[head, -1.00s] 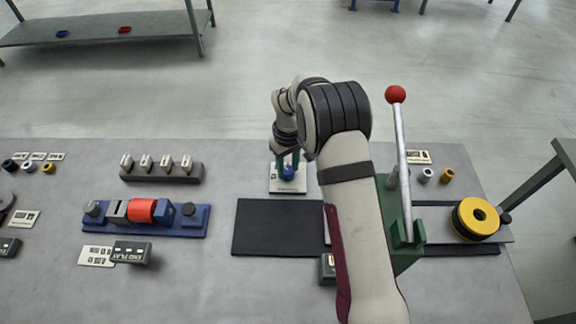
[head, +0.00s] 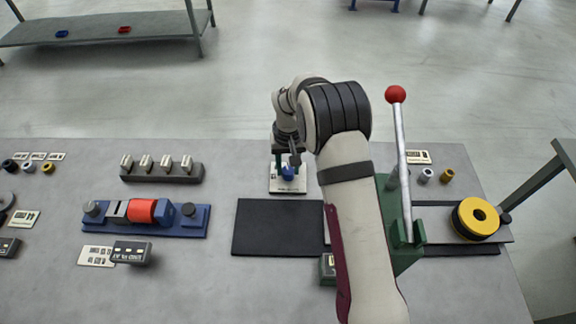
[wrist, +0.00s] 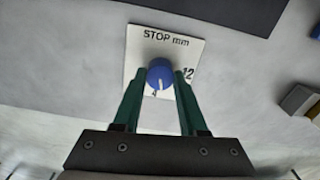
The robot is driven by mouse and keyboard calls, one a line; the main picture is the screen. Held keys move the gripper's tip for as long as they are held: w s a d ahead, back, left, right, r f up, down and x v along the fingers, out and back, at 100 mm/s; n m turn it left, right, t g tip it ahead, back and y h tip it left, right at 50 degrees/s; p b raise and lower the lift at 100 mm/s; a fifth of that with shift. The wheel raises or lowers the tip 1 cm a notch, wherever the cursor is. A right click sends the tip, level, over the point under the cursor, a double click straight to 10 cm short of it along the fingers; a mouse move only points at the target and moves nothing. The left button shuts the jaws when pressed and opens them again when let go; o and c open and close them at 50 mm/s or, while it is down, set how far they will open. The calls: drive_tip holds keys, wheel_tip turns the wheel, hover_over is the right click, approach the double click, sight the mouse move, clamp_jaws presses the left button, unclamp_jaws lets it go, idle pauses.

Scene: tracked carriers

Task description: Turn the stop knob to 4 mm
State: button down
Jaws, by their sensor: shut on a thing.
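The stop knob is a small blue round knob (wrist: 160,68) on a white plate (wrist: 143,42) marked "STOP mm". A white pointer line on the knob points toward the bottom of the wrist view. In the head view the knob (head: 288,173) and plate (head: 287,187) sit under my gripper (head: 287,163).
A black mat (head: 276,228) lies in front of the plate. A grey block with upright tags (head: 160,172) stands to the left. A lever with a red ball (head: 396,94) rises from a green press at the right, beside my arm. Bare table surrounds the plate's left side.

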sight(288, 170)
drive_tip(key=shift+m, duration=1.6)
drive_tip(key=shift+c, duration=2.2)
unclamp_jaws()
drive_tip(key=shift+r, duration=0.1)
wheel_tip(288, 170, up, 16)
drive_tip(key=shift+f, duration=0.2)
